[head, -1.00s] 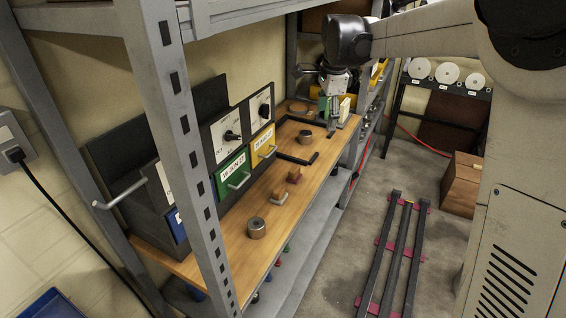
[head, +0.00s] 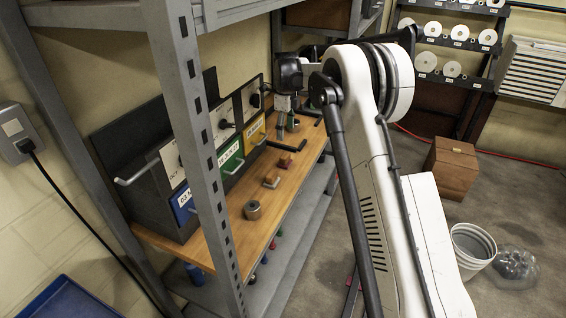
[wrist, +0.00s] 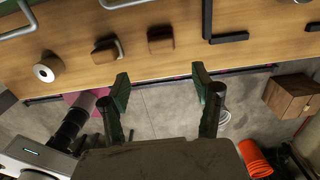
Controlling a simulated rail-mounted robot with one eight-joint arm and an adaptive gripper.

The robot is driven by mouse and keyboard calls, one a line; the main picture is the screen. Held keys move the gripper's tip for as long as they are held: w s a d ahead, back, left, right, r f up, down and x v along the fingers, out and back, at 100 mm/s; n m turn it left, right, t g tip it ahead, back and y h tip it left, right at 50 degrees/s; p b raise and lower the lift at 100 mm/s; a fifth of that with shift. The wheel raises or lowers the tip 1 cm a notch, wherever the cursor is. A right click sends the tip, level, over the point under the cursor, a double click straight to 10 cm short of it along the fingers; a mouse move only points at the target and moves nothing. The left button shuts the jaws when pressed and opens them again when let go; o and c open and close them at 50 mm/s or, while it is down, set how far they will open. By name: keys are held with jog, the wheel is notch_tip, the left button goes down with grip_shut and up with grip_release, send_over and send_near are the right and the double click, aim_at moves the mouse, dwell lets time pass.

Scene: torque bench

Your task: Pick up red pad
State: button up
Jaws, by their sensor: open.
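The red pad (head: 285,161), a small reddish-brown block, rests on the wooden bench top. In the wrist view a brown block (wrist: 161,42), which seems to be this pad, lies beyond the fingertips. A paler block (head: 271,182) sits nearer the camera in the head view and left of the pad in the wrist view (wrist: 105,52). My gripper (wrist: 162,90) is open and empty. Its green-black fingers appear over the bench's front side, apart from the pad. In the head view its tips near the bench are small and hard to make out.
A metal cylinder (head: 252,210) stands near the front of the bench (head: 231,221). A black angled bar (head: 286,145) lies beyond the pad. Handled panels line the back, and a grey rack post (head: 205,150) rises in front. A wooden box (head: 451,168) stands on the floor.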

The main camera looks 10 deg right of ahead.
aim_at(285, 155)
jog(key=f, duration=1.3)
jog(key=shift+w, duration=0.2)
jog(key=shift+r, duration=0.1)
jog(key=c, duration=1.4)
jog(key=shift+o, duration=0.2)
notch_tip(285, 155, up, 18)
